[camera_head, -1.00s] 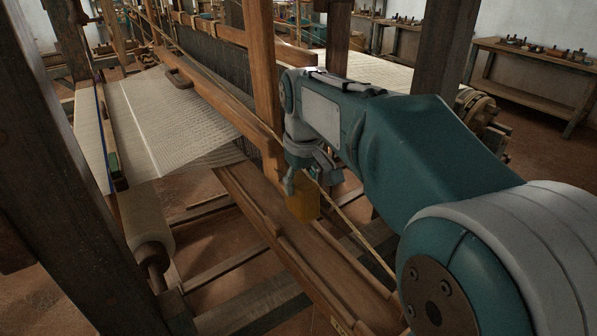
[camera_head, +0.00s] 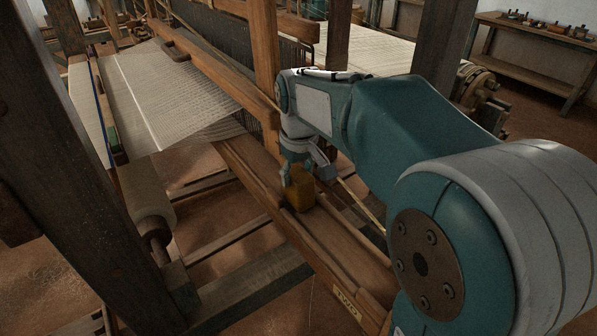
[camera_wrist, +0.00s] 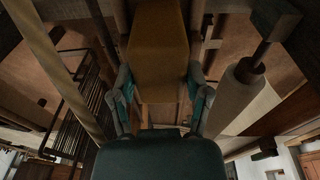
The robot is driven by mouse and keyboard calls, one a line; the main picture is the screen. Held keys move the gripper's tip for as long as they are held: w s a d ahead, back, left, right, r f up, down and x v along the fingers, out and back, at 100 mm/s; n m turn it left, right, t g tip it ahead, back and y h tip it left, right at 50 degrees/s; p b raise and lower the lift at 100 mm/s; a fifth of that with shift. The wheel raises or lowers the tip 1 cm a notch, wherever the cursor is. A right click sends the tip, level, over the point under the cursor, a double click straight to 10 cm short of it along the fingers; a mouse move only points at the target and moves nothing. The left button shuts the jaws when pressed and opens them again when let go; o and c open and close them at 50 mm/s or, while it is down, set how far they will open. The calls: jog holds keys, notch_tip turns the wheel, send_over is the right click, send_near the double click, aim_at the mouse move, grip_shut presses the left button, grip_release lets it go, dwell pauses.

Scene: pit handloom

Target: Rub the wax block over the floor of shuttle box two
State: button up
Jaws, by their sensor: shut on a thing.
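The wax block (camera_head: 300,194) is a small amber-brown block. My gripper (camera_head: 302,176) is shut on it and points down; in the wrist view the fingers (camera_wrist: 160,88) grip the block (camera_wrist: 158,45) from both sides. Shuttle box two (camera_head: 345,246) is a long wooden trough with raised side rails, running toward the lower right, with a pale label (camera_head: 345,302) reading TWO at its near end. The block is low at the upper-left part of the trough. Its underside is hard to see, so I cannot tell whether it touches the floor.
A wooden loom post (camera_head: 264,60) stands close behind my gripper. White woven cloth (camera_head: 165,95) stretches at left, above a cloth roller (camera_head: 148,210). A thick dark post (camera_head: 65,170) fills the left foreground. A bench with small items (camera_head: 535,40) stands far right.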

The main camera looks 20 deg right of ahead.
jog(key=shift+a, duration=0.15)
jog(key=shift+d, duration=0.25)
jog(key=shift+a+f, duration=0.1)
jog(key=shift+f, duration=0.3)
jog(key=shift+s+d+r, duration=0.1)
jog(key=shift+s+d, duration=0.15)
jog(key=shift+s, duration=0.45)
jog(key=shift+s+d+f, duration=0.1)
jog(key=shift+s+d, duration=0.15)
jog(key=shift+s, duration=0.45)
jog(key=shift+s+d+r, duration=0.1)
jog(key=shift+s+d, duration=0.15)
jog(key=shift+s, duration=0.45)
jog(key=shift+s+d+f, duration=0.1)
jog(key=shift+s+d, duration=0.15)
jog(key=shift+s, duration=0.5)
jog(key=shift+s+d+f, duration=0.1)
jog(key=shift+s+d, duration=0.1)
jog(key=shift+s, duration=0.6)
jog(key=shift+s+d+f, duration=0.1)
jog(key=shift+s+d, duration=0.15)
jog(key=shift+s, duration=0.5)
